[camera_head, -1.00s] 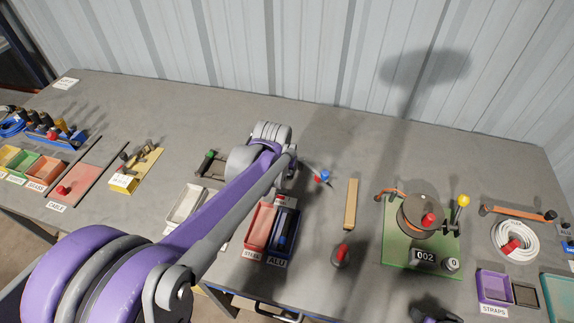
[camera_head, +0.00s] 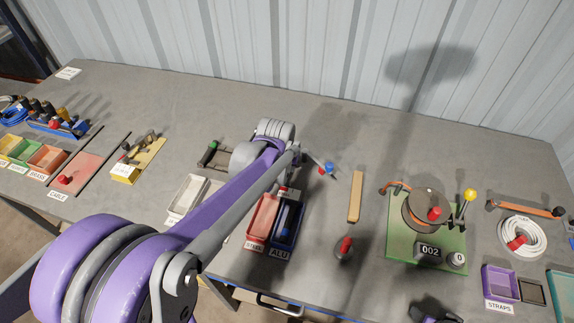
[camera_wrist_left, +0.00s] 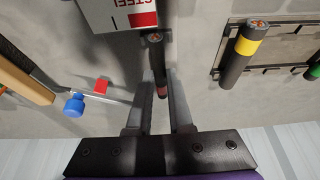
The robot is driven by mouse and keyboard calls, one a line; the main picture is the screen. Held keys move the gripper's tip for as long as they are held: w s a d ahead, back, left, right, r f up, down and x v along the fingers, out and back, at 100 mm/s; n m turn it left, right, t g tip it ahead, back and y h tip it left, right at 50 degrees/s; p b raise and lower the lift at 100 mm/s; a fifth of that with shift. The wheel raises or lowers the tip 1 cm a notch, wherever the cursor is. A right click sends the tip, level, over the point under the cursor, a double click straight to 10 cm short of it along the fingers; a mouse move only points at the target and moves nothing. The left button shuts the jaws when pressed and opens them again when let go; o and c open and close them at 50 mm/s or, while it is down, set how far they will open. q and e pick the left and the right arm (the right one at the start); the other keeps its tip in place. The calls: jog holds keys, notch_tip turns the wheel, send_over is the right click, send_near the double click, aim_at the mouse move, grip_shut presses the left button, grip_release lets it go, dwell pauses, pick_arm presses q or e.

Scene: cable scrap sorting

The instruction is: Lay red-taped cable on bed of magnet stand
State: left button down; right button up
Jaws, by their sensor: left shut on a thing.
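My left gripper (camera_wrist_left: 162,95) is shut on a short black cable with a red band, the red-taped cable (camera_wrist_left: 157,65). The cable points away between the fingers, its far end close to a white plate with red marked STEEL (camera_wrist_left: 120,14). A thin rod with a red flag and blue knob (camera_wrist_left: 73,105) is to the left; the knob also shows in the head view (camera_head: 330,168). These look like parts of the magnet stand. I cannot make out its bed or whether the cable touches it. In the head view my arm hides the left gripper. My right gripper (camera_head: 433,311) shows only partly, at the bottom edge.
A rack with a yellow-banded cable (camera_wrist_left: 240,48) stands at right in the wrist view. Steel tray (camera_head: 250,238) and aluminium tray (camera_head: 272,248) lie close to my arm. A wooden bar (camera_head: 356,197) and a green reel board (camera_head: 396,257) lie further right. The back of the bench is clear.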

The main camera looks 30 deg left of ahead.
pick_arm(q)
jog(key=shift+f, duration=0.15)
pick_arm(e)
jog(key=shift+f, duration=0.15)
pick_arm(q)
jog(key=shift+f+b, duration=0.4)
jog(key=shift+f, duration=0.05)
pick_arm(e)
jog(key=shift+s+f, duration=0.15)
jog(key=shift+f, duration=0.2)
pick_arm(q)
jog(key=c, duration=0.7)
grip_release()
jog(key=shift+c, duration=0.2)
jog(key=shift+r+p, duration=2.15)
jog(key=shift+r, duration=1.45)
jog(key=shift+f, duration=0.1)
pick_arm(e)
jog(key=r, duration=0.1)
jog(key=w+r, duration=0.1)
jog(key=r, duration=0.1)
jog(key=w+r, duration=0.1)
jog(key=r, duration=0.1)
jog(key=shift+r, duration=0.25)
